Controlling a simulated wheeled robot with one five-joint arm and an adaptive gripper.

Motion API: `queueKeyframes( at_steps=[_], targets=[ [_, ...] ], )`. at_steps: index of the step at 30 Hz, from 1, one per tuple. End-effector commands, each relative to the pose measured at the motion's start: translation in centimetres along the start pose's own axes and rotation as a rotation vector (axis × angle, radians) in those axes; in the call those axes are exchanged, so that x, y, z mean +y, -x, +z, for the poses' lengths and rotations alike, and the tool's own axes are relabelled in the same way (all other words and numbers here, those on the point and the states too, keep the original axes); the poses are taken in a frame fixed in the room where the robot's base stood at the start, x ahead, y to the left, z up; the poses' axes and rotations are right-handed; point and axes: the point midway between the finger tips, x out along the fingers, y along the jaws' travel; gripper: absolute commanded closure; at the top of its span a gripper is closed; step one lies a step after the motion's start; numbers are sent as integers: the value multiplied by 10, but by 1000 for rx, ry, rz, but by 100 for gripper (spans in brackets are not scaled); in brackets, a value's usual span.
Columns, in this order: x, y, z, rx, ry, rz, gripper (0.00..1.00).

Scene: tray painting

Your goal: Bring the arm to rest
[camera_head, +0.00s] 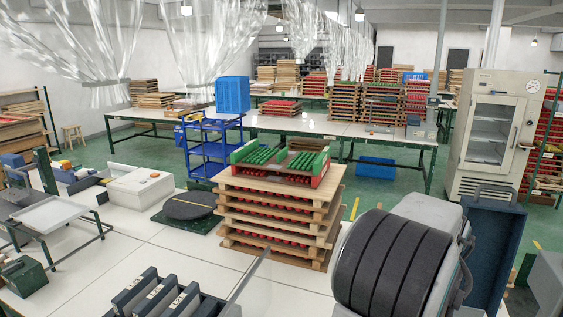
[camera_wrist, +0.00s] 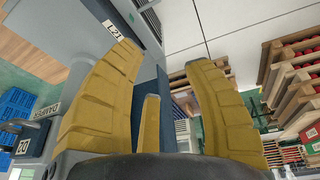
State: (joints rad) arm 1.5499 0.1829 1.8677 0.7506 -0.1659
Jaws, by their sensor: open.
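My gripper (camera_wrist: 158,58) shows in the wrist view with its ribbed yellow fingers spread wide apart. A shorter yellow finger stands between the two long ones. Nothing is held between them. Behind the fingers are a grey box with a label reading L21 (camera_wrist: 113,25) and pale worktop panels (camera_wrist: 245,25). I cannot make out my gripper's fingers in the head view, so its height over the worktop is unclear.
A stack of wooden trays (camera_head: 262,224) with red and green pieces stands on the white worktop (camera_head: 110,265). Left of it are a black turntable (camera_head: 190,205) and a white box (camera_head: 140,188). Dark labelled bins (camera_head: 160,297) stand in front. A blue cart (camera_head: 210,145) is behind.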

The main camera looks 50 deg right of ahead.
Motion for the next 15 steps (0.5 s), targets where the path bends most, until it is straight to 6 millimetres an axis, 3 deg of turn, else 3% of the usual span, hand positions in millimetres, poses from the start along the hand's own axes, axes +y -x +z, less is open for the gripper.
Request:
queueKeyframes(
  at_steps=[1,6,9,15],
  targets=[
    [-24,3,27,-48,-5,-22,54],
    [-98,21,115,-171,84,-78,54],
    [-131,33,161,-198,221,-109,54],
    [-173,51,234,-171,497,-178,54]
  ],
)
